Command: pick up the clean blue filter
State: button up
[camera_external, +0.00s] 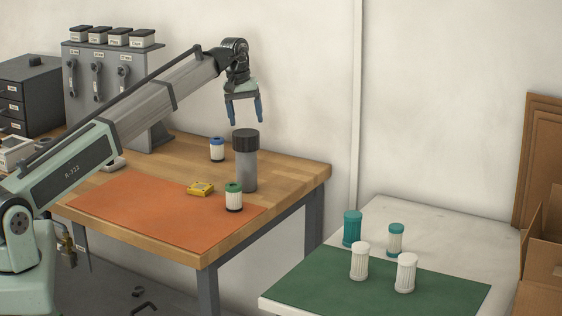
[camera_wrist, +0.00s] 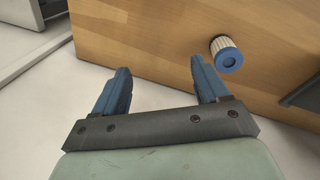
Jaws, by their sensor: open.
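The blue filter (camera_external: 217,150) stands upright on the wooden table, with a blue cap and a white pleated body. It also shows in the wrist view (camera_wrist: 226,54), up and to the right of my fingers, with its blue top and central hole toward the camera. It looks white and clean. My gripper (camera_external: 244,122) is open and empty, pointing down, above the table's back edge and to the right of the filter in the external view. In the wrist view my gripper (camera_wrist: 160,80) has its two blue fingers apart with nothing between them.
A tall grey cylinder with a black cap (camera_external: 246,165) stands right of the blue filter. Other filters stand on the white table (camera_external: 440,225).

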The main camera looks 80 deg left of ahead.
aim_at(217, 139)
jog(key=s+a+r+n+g, duration=0.2)
jog(key=s+a+n, duration=0.1)
jog(key=s+a, duration=0.45)
jog(key=f, duration=1.3)
jog(key=shift+d+f, duration=0.3)
jog(key=shift+f, duration=0.05)
jog(key=c, duration=1.1)
